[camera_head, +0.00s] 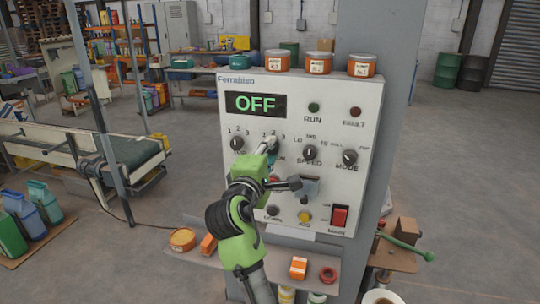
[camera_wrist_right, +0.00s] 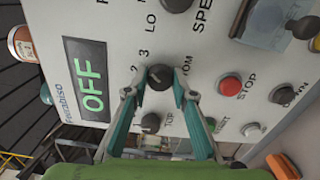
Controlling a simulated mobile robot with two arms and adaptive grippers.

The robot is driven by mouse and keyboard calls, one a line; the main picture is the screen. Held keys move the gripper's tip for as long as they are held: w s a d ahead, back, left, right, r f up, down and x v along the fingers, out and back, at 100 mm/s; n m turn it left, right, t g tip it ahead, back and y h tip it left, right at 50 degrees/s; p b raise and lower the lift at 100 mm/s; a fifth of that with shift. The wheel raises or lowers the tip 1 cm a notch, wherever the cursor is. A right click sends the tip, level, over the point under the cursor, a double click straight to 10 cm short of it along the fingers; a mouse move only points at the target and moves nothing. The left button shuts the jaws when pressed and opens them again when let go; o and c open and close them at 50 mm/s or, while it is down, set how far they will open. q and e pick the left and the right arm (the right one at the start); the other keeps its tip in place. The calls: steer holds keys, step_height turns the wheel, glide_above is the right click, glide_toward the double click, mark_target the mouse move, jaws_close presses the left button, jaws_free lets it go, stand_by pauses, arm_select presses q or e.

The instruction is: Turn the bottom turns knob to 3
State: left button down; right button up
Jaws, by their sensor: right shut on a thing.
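The bottom turns knob (camera_wrist_right: 160,77) is a round dark knob on the grey control panel. In the right wrist view the 2 and 3 of its scale show beside it, with part of its label. My right gripper (camera_wrist_right: 156,88) has its two teal fingers on either side of this knob and is shut on it. In the head view my right gripper (camera_head: 271,147) reaches the panel from below and covers most of the knob. I cannot tell clearly which number the knob points to. The display (camera_head: 255,104) reads OFF. My left gripper is out of view.
The top turns knob (camera_head: 237,143) is close on the left. The speed knob (camera_head: 309,153) and mode knob (camera_head: 349,157) are to the right. A red stop button (camera_wrist_right: 230,85) and a red rocker switch (camera_head: 339,216) are lower.

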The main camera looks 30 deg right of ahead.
steer(key=shift+f+m, duration=0.1)
steer(key=shift+m, duration=0.4)
steer(key=o, duration=1.1)
